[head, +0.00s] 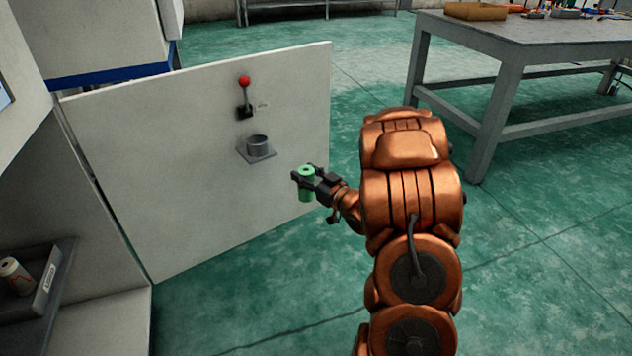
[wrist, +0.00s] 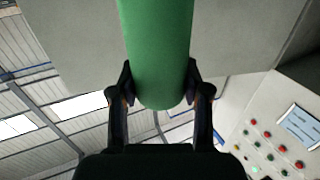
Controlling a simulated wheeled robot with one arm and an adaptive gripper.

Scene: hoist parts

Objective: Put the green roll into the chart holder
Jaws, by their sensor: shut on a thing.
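The green roll (head: 306,186) is upright in my gripper (head: 314,180), in front of the white panel. In the wrist view the green roll (wrist: 158,50) runs up out of the top edge, and the two dark fingers of my gripper (wrist: 160,92) press on its sides. The chart holder (head: 258,147) looks to be the grey round cup on a small bracket fixed to the panel. It is to the left of the roll and somewhat higher in the head view. The roll is apart from the cup. The inside of the cup is mostly hidden.
A red-knobbed lever (head: 245,95) stands on the white panel (head: 190,190) just above the cup. A tray (head: 45,290) with a white roll (head: 14,275) is at lower left. A workbench (head: 530,40) stands at upper right. Green floor right of the panel is open.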

